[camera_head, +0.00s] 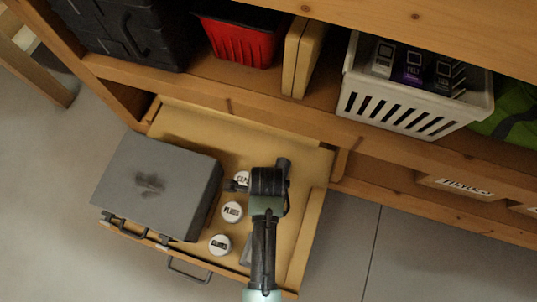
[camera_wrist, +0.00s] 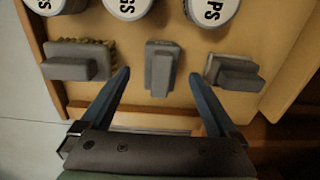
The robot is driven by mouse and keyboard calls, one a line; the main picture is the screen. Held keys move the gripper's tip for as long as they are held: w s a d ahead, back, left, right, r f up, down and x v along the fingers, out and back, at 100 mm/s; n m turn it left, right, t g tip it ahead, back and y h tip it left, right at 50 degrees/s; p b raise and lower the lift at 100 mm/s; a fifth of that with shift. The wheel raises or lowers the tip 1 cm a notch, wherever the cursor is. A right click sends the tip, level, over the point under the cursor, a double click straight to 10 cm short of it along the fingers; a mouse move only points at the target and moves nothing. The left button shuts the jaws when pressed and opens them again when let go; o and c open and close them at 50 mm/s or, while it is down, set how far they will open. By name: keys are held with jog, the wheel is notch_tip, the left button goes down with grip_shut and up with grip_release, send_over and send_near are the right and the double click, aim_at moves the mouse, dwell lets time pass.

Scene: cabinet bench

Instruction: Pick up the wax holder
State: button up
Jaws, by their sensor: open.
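My gripper (camera_wrist: 160,74) is open and empty above an open drawer. In the wrist view, three small grey pieces lie on the drawer floor past its blue fingers. A narrow grey block (camera_wrist: 161,68) lies in the gap between the fingertips in the picture. A grey piece with a bristly edge (camera_wrist: 76,61) lies to the left, and a stepped grey block (camera_wrist: 233,73) lies to the right. None bears a readable name, so I cannot tell which is the wax holder. In the head view my arm (camera_head: 265,225) hides much of this area.
White-lidded round tins (camera_head: 232,211) stand in the wooden drawer (camera_head: 309,240). A large grey box (camera_head: 157,184) covers the drawer's left side. On the shelf above are a red bin (camera_head: 241,40) and a white basket (camera_head: 408,110) with small boxes.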

jog(key=shift+f+b, duration=2.4)
jog(key=shift+f, duration=0.15)
jog(key=shift+a, duration=0.1)
jog(key=shift+r, duration=0.1)
grip_shut()
notch_tip(320, 180, up, 10)
jog(key=p, duration=0.7)
jog(key=shift+w+p, duration=0.1)
jog(key=shift+p, duration=0.25)
